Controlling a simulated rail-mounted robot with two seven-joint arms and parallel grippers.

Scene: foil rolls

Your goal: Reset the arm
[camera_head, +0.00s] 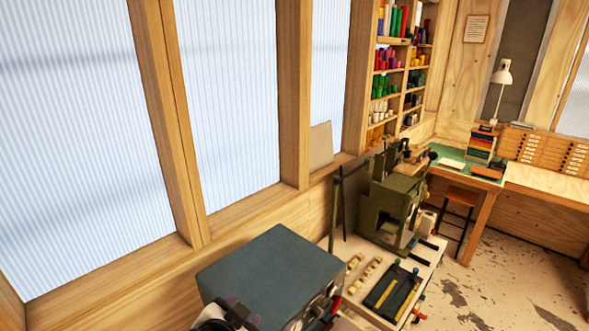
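A dark shape with purplish bits and a white part (228,314) shows at the bottom edge, in front of the blue-grey box. It looks like part of my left arm and gripper, but it is cut off by the frame, and its fingers cannot be made out. I see nothing of my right arm or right gripper. Coloured rolls (384,86) stand on the wooden shelves by the window.
A blue-grey box (270,262) stands close in front. Beyond it are a green machine (392,208) and a pale table (428,262) with small blocks and a dark tray (392,292). A wooden desk (545,185) and stool (460,197) stand at the right. The floor (500,285) at right is open.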

